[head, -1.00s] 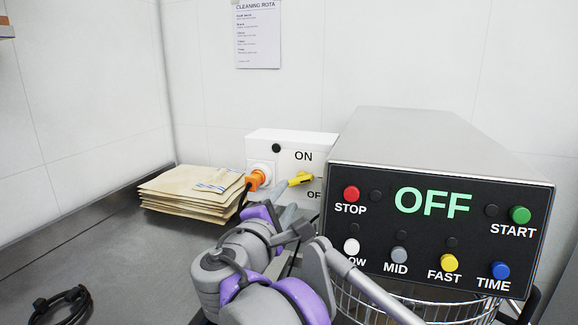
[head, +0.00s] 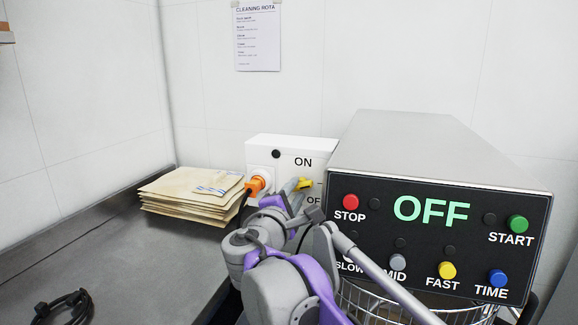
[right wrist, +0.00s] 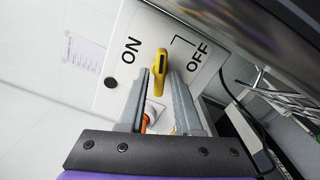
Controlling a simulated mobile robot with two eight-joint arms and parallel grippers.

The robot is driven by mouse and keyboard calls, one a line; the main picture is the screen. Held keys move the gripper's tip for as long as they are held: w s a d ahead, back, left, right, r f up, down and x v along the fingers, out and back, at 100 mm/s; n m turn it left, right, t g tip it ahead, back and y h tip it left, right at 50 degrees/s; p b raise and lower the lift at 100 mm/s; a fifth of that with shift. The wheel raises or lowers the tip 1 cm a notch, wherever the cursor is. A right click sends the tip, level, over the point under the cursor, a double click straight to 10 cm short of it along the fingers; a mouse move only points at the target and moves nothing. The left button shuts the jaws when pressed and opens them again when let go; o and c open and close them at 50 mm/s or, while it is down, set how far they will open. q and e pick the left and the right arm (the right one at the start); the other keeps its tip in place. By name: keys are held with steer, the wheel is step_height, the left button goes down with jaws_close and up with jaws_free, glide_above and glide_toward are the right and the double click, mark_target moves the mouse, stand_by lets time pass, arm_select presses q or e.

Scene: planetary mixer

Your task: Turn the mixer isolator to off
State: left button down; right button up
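The isolator is a white box (head: 262,152) marked ON and OFF, with a yellow handle (head: 305,184) on its front. In the right wrist view the yellow handle (right wrist: 161,62) lies between the ON and OFF marks, and its lower part reaches between my fingertips. My right gripper (right wrist: 162,76) is open, one finger on each side of the handle, with gaps showing; I cannot tell whether either finger touches it. In the head view my right gripper (head: 291,189) partly hides the handle and the OFF mark. My left gripper is not in view.
The mixer housing (head: 440,150) stands close on the right, its display reading OFF, with a wire guard (head: 375,305) below. An orange plug (head: 256,185) sits in the box's socket. Envelopes (head: 190,192) lie left of it. A black cable (head: 65,306) lies on the counter.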

jaws_close()
steer(key=shift+r+m+p, duration=0.1)
steer(key=shift+m+p, duration=1.5)
steer(key=shift+m, duration=0.5)
steer(key=shift+o, duration=2.2)
jaws_free()
steer(key=v, duration=0.7)
steer(key=shift+p, duration=0.45)
